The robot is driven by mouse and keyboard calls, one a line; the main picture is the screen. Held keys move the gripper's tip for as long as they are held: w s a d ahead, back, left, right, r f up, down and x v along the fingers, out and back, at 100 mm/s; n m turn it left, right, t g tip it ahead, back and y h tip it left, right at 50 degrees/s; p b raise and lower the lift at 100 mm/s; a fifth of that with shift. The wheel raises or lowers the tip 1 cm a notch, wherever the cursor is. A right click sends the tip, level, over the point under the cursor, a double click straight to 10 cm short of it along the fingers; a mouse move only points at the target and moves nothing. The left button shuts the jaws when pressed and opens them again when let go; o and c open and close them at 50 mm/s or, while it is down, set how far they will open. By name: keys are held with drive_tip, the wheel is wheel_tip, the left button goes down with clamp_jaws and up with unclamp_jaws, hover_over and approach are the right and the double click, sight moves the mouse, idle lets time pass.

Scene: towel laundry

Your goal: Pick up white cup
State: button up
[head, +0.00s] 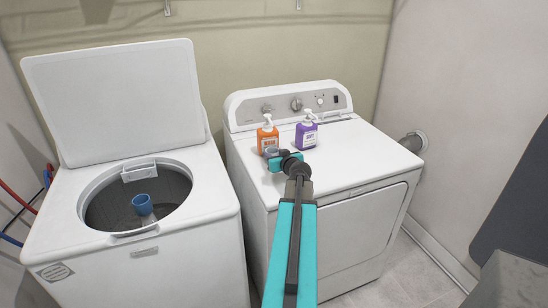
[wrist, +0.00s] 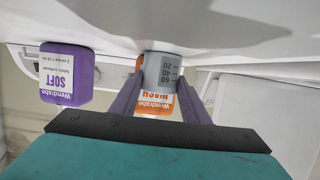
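No clearly white cup shows. A grey measuring cup (wrist: 162,72) with printed marks 20, 40 and 60 is between my fingers in the wrist view, which looks upside down. In the head view the cup (head: 271,152) is small, on the dryer top in front of the orange pump bottle, partly hidden by my gripper (head: 278,157). In the wrist view my gripper (wrist: 160,88) has one finger on each side of the cup, very close to its walls. I cannot tell whether they press on it.
The orange bottle (head: 267,139) is right behind the cup, and a purple bottle (head: 306,131) stands to its right on the dryer (head: 350,165). The open washer (head: 200,190) at left holds a blue cup-like part (head: 143,204). The dryer top's right side is clear.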

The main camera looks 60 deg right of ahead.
sight(274, 147)
drive_tip(key=c, duration=0.5)
drive_tip(key=shift+r, duration=0.1)
drive_tip(key=shift+r+b, duration=0.65)
drive_tip(key=shift+r, duration=1)
drive_tip(key=b+v, duration=0.1)
drive_tip(key=v, duration=0.1)
drive_tip(key=f+v, duration=0.1)
drive_tip(key=v, duration=0.2)
drive_tip(key=f+b+v, duration=0.1)
drive_tip(key=v, duration=0.2)
drive_tip(key=shift+s+a+r+b, duration=0.1)
drive_tip(key=shift+s+a+b, duration=0.15)
drive_tip(key=shift+b, duration=0.1)
drive_tip(key=b, duration=0.1)
drive_tip(key=s+b, duration=0.1)
drive_tip(key=shift+s+a+b, duration=0.1)
drive_tip(key=shift+a+b, duration=0.2)
drive_tip(key=shift+b, duration=0.1)
drive_tip(key=shift+s+b, duration=0.35)
drive_tip(key=shift+b, duration=0.5)
drive_tip(key=shift+r+b, duration=0.1)
drive_tip(key=shift+b, duration=0.7)
